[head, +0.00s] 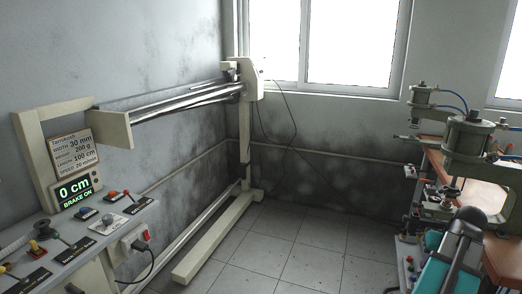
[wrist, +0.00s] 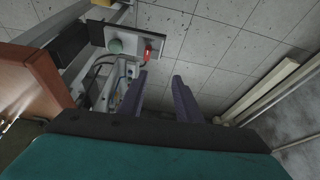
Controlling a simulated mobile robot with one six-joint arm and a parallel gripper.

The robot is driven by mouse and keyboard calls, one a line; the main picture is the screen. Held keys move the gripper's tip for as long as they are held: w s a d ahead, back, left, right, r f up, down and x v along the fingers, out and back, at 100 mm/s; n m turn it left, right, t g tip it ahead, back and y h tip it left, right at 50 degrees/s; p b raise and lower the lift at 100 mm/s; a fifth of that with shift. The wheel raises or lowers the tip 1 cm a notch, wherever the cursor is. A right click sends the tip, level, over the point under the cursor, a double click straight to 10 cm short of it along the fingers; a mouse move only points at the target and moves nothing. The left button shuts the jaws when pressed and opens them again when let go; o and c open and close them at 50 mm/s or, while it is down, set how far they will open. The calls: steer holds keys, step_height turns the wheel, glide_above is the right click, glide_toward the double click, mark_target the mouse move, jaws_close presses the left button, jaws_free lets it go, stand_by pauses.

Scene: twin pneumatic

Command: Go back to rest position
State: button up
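My gripper shows in the wrist view (wrist: 160,98) as two dark purple fingers standing apart, with a teal body below them. The gap between the fingers is empty; only tiled floor and part of a machine frame show behind it. In the head view, part of my teal and dark arm (head: 455,255) shows at the lower right, in front of the bench with the pneumatic machines. The fingertips cannot be made out in the head view. I see no object held.
A control panel (head: 110,218) with a display reading "0 cm, BRAKE ON" stands at the left. A long rail machine (head: 185,98) runs along the wall. Pneumatic presses (head: 468,140) stand on an orange-brown bench (head: 505,255) at the right, close to my arm. The tiled floor (head: 290,245) between is clear.

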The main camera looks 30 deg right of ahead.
steer(key=w+a+f+n+g+y, duration=0.1)
steer(key=w+a+f+n+y, duration=0.4)
steer(key=w+a+f, duration=1.6)
steer(key=w+a+f+n+g, duration=0.1)
steer(key=a+f+n+g, duration=0.1)
steer(key=a+f, duration=0.65)
steer(key=w+a+f+n+g, duration=0.1)
steer(key=w+a+f+n, duration=0.15)
steer(key=a, duration=1.05)
steer(key=s+a+f+g, duration=0.1)
steer(key=s+a+f, duration=0.25)
steer(key=a, duration=0.25)
steer(key=s+a+f+g, duration=0.1)
steer(key=s+a+f, duration=0.25)
steer(key=a, duration=0.25)
steer(key=s+a+f+g+h, duration=0.1)
steer(key=s+a+f, duration=0.2)
steer(key=s, duration=0.3)
steer(key=s+a+f+g, duration=0.1)
steer(key=s+a+f, duration=0.3)
steer(key=s+f, duration=0.2)
steer(key=shift+s+f+g+h, duration=0.2)
steer(key=shift+s+g+h, duration=0.1)
steer(key=shift+s+h, duration=0.15)
